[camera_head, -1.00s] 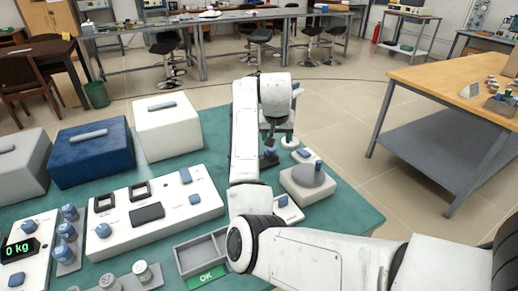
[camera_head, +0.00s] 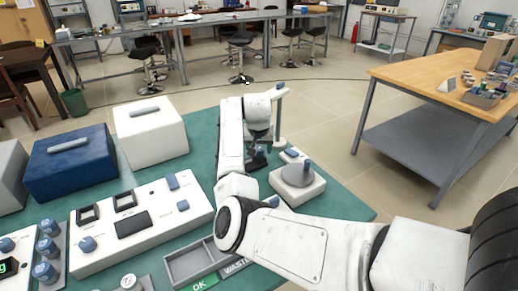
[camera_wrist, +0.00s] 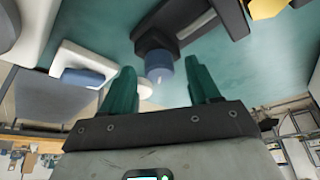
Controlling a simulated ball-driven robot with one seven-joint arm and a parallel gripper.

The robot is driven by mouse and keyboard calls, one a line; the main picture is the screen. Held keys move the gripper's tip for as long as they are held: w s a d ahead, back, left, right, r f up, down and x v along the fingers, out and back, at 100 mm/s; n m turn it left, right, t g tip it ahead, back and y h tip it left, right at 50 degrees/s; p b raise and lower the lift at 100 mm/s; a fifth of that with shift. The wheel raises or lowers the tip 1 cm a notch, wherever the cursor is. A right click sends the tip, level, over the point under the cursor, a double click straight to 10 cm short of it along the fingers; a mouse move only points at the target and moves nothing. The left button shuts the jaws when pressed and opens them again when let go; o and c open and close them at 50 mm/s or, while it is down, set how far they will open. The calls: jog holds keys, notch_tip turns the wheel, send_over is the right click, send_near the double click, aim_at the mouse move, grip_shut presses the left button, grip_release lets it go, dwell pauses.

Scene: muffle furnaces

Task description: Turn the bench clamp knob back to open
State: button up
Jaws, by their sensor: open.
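The bench clamp is a dark block (camera_wrist: 160,25) at the top middle of the wrist view, with a blue round knob (camera_wrist: 158,64) on its near side. My gripper (camera_wrist: 160,70) is open, its two green fingers on the left and right of the knob in that view. I see gaps beside the knob and cannot tell how deep it sits between the fingers. In the head view the dark clamp (camera_head: 258,160) shows small on the green bench mat, just below my wrist. My fingers there are mostly hidden by my arm.
A white panel box (camera_head: 150,222), a grey tray (camera_head: 188,263) and a blue box (camera_head: 70,160) fill the left side.

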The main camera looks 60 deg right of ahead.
jog(key=shift+d+f, duration=0.1)
jog(key=shift+f, duration=0.15)
jog(key=shift+c, duration=0.4)
jog(key=c, duration=1)
jog(key=shift+o, duration=0.2)
